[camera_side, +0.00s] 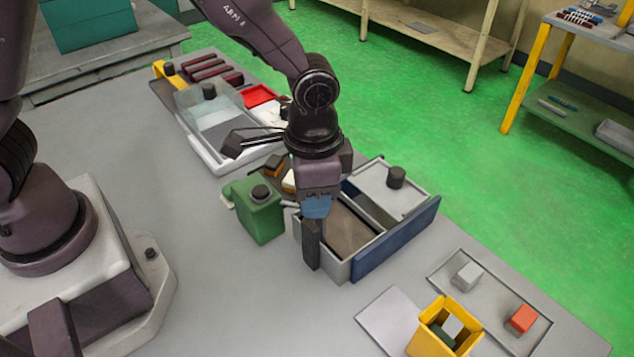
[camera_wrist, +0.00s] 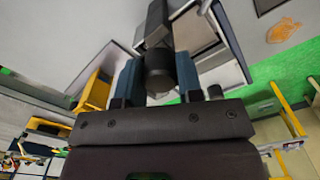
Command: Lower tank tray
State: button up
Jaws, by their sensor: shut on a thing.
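My gripper (camera_side: 316,210) points down at the near left of an open-topped tank (camera_side: 400,245) with grey and blue walls and a brown compartment. In the wrist view its two blue fingers (camera_wrist: 157,78) are shut on a dark handle-like piece (camera_wrist: 160,45). In the side view this dark piece (camera_side: 311,246) hangs below the fingers, in front of the tank's near left wall. I cannot tell whether it touches the tank, or whether a tray hangs from it. A pale lid (camera_side: 378,192) with a dark knob covers the tank's far compartment.
A green canister (camera_side: 262,217) stands close left of my gripper. A white tray with a clear cover (camera_side: 212,110) lies behind. At front right are a yellow bin (camera_side: 424,345) and a shallow grey tray (camera_side: 492,306) with white and red blocks. The bench's left middle is clear.

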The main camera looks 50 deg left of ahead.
jog(key=shift+f, duration=1.45)
jog(key=o, duration=0.7)
jog(key=shift+r, duration=0.1)
jog(key=shift+r, duration=2.95)
